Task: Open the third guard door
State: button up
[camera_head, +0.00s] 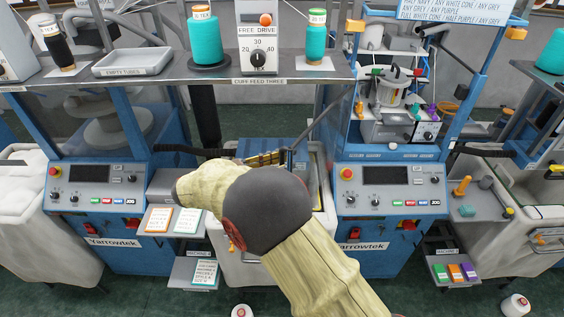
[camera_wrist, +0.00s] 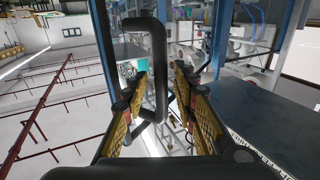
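A clear guard door (camera_head: 337,112) with a dark edge stands at an angle at the left side of the right-hand blue machine in the head view. Its lower edge reaches toward my gripper (camera_head: 268,158). In the wrist view a black bar handle (camera_wrist: 160,62) stands upright between the yellow-padded fingers of my gripper (camera_wrist: 160,80). The fingers are open, with a gap visible on both sides of the bar. I cannot tell whether either finger touches it. My arm hides part of the middle of the row in the head view.
A control panel (camera_head: 388,187) sits on the right machine, another (camera_head: 98,186) on the left one. A shelf with teal cones (camera_head: 205,42) and a feed dial box (camera_head: 258,40) crosses above. Small card shelves (camera_head: 172,220) and a white bin (camera_head: 245,262) are close to my arm.

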jog(key=shift+a, duration=0.1)
jog(key=v, duration=1.2)
dwell(0.4)
